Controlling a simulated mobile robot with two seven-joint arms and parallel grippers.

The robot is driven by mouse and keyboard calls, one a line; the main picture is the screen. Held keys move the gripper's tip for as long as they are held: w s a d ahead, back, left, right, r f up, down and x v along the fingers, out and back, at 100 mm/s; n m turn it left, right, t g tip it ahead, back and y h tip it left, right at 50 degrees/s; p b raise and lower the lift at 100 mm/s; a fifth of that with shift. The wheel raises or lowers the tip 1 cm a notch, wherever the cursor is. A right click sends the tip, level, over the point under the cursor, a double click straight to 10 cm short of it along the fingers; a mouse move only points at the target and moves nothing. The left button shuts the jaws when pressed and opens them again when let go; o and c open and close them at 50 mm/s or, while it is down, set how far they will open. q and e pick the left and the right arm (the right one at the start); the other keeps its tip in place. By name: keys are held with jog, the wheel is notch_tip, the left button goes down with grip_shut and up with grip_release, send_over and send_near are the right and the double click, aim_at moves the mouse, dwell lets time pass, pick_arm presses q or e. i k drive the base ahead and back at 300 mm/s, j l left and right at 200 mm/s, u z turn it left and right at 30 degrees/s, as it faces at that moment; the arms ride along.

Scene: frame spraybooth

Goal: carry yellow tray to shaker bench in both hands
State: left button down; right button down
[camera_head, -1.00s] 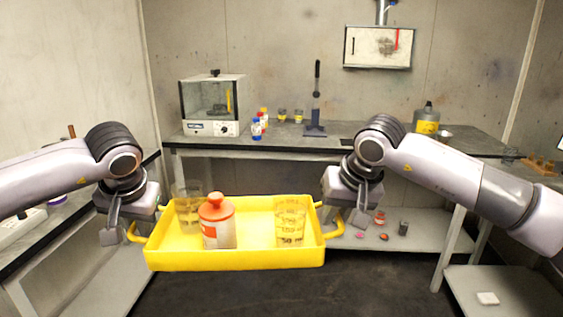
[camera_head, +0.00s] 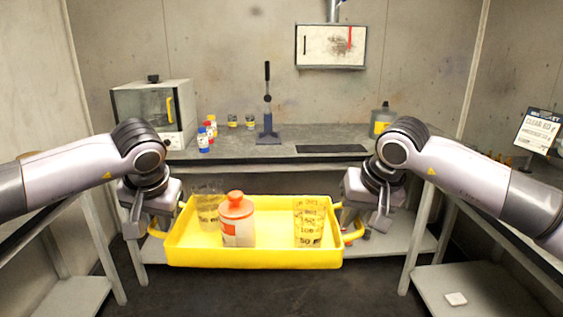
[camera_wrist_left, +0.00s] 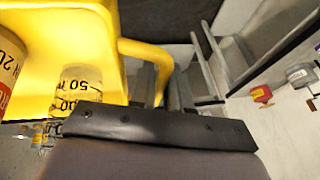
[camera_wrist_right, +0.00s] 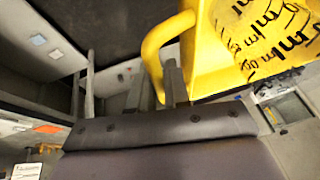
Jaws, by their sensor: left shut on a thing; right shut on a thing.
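The yellow tray (camera_head: 255,258) is held up in front of me, roughly level, clear of any surface. It carries a bottle with an orange-red cap (camera_head: 237,218) and two clear measuring cups, one at the left (camera_head: 208,208) and one at the right (camera_head: 309,222). My left gripper (camera_head: 140,222) is shut on the tray's left handle, which shows in the left wrist view (camera_wrist_left: 150,55). My right gripper (camera_head: 374,222) is shut on the right handle, which shows in the right wrist view (camera_wrist_right: 160,45). The shaker bench (camera_head: 335,139) stands beyond the tray against the back wall.
Side tables stand left and right (camera_head: 465,290).

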aim_at(323, 138)
jog(key=i+z, duration=0.3)
jog(key=i, duration=0.6)
jog(key=i+j+z, duration=0.15)
jog(key=i+z, duration=0.15)
jog(key=i, duration=1.25)
jog(key=i+l+u, duration=0.2)
jog(key=i+u, duration=0.15)
jog(key=i+l+u, duration=0.3)
jog(key=i, duration=0.15)
jog(key=i+l, duration=0.4)
jog(key=l+u, duration=0.05)
